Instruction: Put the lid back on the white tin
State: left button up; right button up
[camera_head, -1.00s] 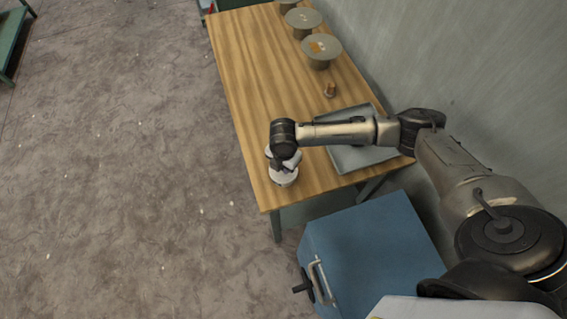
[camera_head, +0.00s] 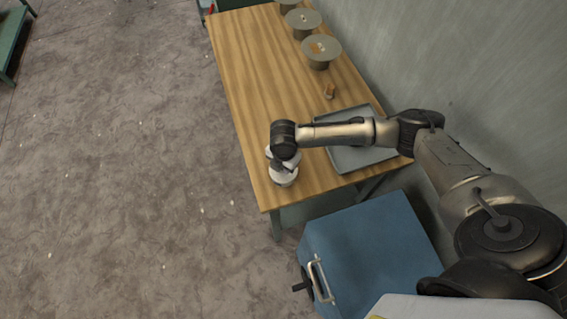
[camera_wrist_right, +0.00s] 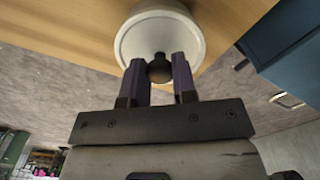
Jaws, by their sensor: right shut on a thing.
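In the right wrist view, the white round lid (camera_wrist_right: 157,36) faces the camera with its dark knob between my fingers. My right gripper (camera_wrist_right: 159,72) is shut on that knob. In the head view, the white tin (camera_head: 284,180) stands near the front left corner of the wooden table, directly below my right gripper (camera_head: 281,164). The wrist hides much of the lid and tin there. The lid is over or very close to the tin; I cannot tell whether it is seated. My left gripper is not in view.
A grey tray (camera_head: 350,158) lies right of the tin, under my right arm. A small orange-brown object (camera_head: 329,91) and several round-topped stands (camera_head: 321,50) are farther back along the wall. A blue cabinet (camera_head: 370,245) stands at the near table end. The table's left-middle (camera_head: 262,90) is clear.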

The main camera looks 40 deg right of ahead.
jog(key=o, duration=1.5)
jog(key=shift+c, duration=0.2)
jog(key=shift+r, duration=0.15)
jog(key=shift+r+p, duration=0.35)
jog(key=shift+p, duration=0.2)
jog(key=shift+r+p, duration=1.55)
jog(key=shift+p, duration=0.35)
jog(key=shift+r+p, duration=1.5)
jog(key=shift+p, duration=0.35)
jog(key=shift+c, duration=0.4)
